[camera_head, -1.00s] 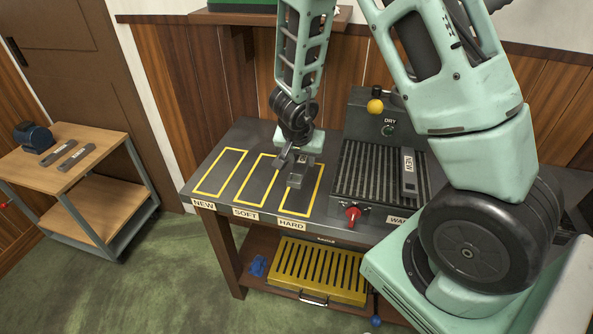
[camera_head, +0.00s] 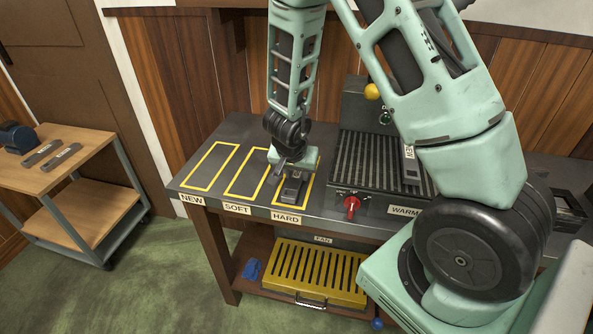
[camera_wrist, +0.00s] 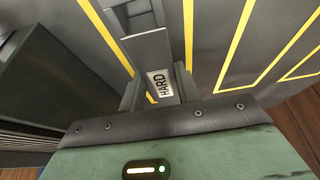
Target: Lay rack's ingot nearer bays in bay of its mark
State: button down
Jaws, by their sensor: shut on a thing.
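My gripper (camera_head: 289,176) is over the bay marked HARD (camera_head: 308,190), the rightmost yellow-outlined bay on the bench. It is shut on a dark grey ingot (camera_head: 291,194). In the wrist view the held ingot (camera_wrist: 151,47) carries a HARD label and lies between the fingers, with yellow lines on both sides of it. I cannot tell whether it touches the bench top. The bays marked SOFT (camera_head: 232,188) and NEW (camera_head: 190,184) are empty. Another ingot (camera_head: 411,165), its label partly seen, lies on the ribbed rack (camera_head: 370,165) right of the bays.
The rack's front has a red knob (camera_head: 351,204) and a WARM label. Behind it stands a dark box (camera_head: 352,98) with a yellow ball. A wooden cart (camera_head: 88,153) at left holds two more bars. A yellow slotted unit (camera_head: 310,270) sits below the bench.

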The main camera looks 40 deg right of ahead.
jog(key=c, duration=1)
grip_release()
jog(key=p+v, duration=0.8)
jog(key=v, duration=0.4)
jog(key=s+a+r+n+y, duration=0.2)
jog(key=a+r+n+y, duration=0.15)
jog(key=a, duration=0.65)
jog(key=s+a+r+n+y, duration=0.25)
jog(key=a+r+n, duration=0.25)
jog(key=a, duration=0.5)
jog(key=s+r+n+g, duration=0.1)
jog(key=s+n, duration=0.2)
jog(key=s, duration=0.2)
jog(key=s+r+n+g+h, duration=0.1)
jog(key=s+r+n, duration=0.1)
jog(key=s, duration=0.4)
jog(key=s+a+r+n+h, duration=0.1)
jog(key=s+r+n, duration=0.1)
jog(key=s+n, duration=0.2)
jog(key=shift+s+r+n+g, duration=0.25)
jog(key=shift+s+n+g, duration=0.15)
jog(key=shift+s, duration=0.5)
